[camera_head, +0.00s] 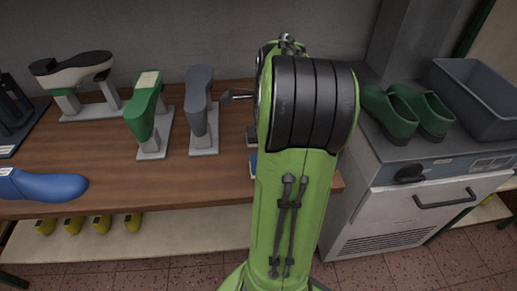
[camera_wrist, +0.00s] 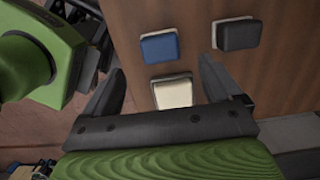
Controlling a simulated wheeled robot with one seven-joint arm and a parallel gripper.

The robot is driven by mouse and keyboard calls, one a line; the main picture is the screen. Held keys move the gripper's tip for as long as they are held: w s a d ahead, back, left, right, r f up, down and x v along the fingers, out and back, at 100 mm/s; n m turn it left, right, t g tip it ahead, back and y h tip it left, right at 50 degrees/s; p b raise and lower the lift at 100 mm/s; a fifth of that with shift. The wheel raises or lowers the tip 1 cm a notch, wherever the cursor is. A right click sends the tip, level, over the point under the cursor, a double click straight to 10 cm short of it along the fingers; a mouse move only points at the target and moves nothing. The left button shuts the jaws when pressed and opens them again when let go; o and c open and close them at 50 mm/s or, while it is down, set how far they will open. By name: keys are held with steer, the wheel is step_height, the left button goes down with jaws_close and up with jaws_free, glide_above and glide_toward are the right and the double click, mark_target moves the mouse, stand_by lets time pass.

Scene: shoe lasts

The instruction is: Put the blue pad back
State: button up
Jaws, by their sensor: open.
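The blue pad (camera_wrist: 160,47) shows in the wrist view on the brown wooden tabletop, just beyond my fingertips and nearer the left one. My gripper (camera_wrist: 160,66) is open, with its two dark fingers spread apart and nothing held. A cream pad (camera_wrist: 172,92) lies in the view between the fingers, below the blue pad. A dark grey pad (camera_wrist: 238,34) lies to the right of the blue one, outside the right finger. In the head view a sliver of blue (camera_head: 253,165) shows beside my green arm, which hides most of that area.
The wooden table (camera_head: 105,190) holds a green shoe last (camera_head: 145,108), a grey one (camera_head: 198,103), a black-and-cream one (camera_head: 72,70) and a blue one (camera_head: 42,185). Green clogs (camera_head: 390,112) and a grey bin (camera_head: 478,100) stand on the cabinet at right.

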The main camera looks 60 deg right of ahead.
steer(key=w+a+r+n+t+h, duration=0.1)
steer(key=a+r+n, duration=0.3)
steer(key=a+n, duration=0.3)
steer(key=w+a+r+n+h, duration=0.1)
steer(key=w+a+r+n, duration=0.1)
steer(key=a+r+n, duration=0.45)
steer(key=s+a+f+n+t, duration=0.1)
steer(key=s+a+f+n, duration=0.1)
steer(key=a+n, duration=0.5)
steer(key=s+a+f+n+t+y, duration=0.1)
steer(key=s+a+n+t, duration=0.1)
steer(key=s+a+n, duration=0.3)
steer(key=shift+s+a+f+n+t+p, duration=0.3)
steer(key=shift+a+f+n+p, duration=0.15)
steer(key=shift+a+n, duration=0.6)
steer(key=shift+d, duration=0.15)
